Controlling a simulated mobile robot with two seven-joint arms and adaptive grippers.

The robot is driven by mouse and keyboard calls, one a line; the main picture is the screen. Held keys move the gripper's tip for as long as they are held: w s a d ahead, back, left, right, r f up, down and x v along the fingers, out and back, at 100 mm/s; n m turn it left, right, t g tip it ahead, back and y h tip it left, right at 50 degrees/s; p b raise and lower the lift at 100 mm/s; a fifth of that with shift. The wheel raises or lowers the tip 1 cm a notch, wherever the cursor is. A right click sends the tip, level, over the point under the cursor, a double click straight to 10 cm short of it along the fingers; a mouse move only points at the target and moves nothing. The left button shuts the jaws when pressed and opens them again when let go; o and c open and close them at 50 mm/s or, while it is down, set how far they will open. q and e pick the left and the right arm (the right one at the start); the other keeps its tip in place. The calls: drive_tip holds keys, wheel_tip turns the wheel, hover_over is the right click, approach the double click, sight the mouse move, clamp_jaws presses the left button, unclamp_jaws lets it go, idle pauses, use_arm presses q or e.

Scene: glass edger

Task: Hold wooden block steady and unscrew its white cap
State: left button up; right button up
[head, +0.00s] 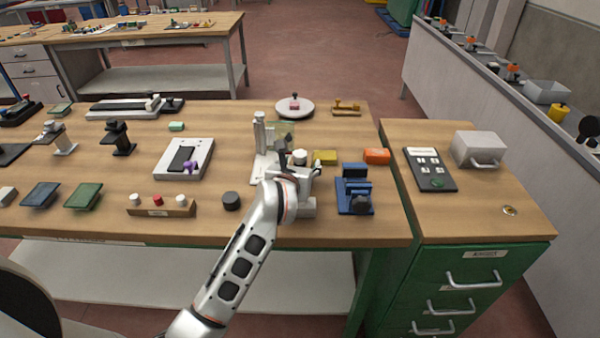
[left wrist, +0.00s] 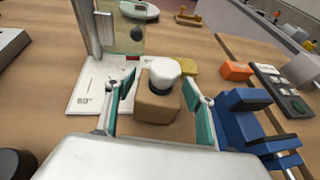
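The wooden block (left wrist: 158,103) stands upright on the bench in the left wrist view, with its round white cap (left wrist: 165,71) on top. In the head view the white cap (head: 299,156) shows just beyond my left gripper (head: 297,170), and the block is mostly hidden by it. In the left wrist view the fingers of my left gripper (left wrist: 159,88) are apart, one on each side of the block. Small gaps seem to show between the teal pads and the block. My right gripper is in neither view.
A white stand with a clear plate (head: 261,135) is close at the left of the block. A blue fixture (head: 355,192) stands close at the right. A yellow block (head: 325,157) and an orange block (head: 377,156) lie behind. A dark puck (head: 231,201) sits at the front left.

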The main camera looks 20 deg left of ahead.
use_arm(q)
drive_tip(key=c, duration=0.7)
drive_tip(key=shift+c, duration=0.2)
wheel_tip(320, 180, up, 20)
drive_tip(key=shift+p, duration=0.4)
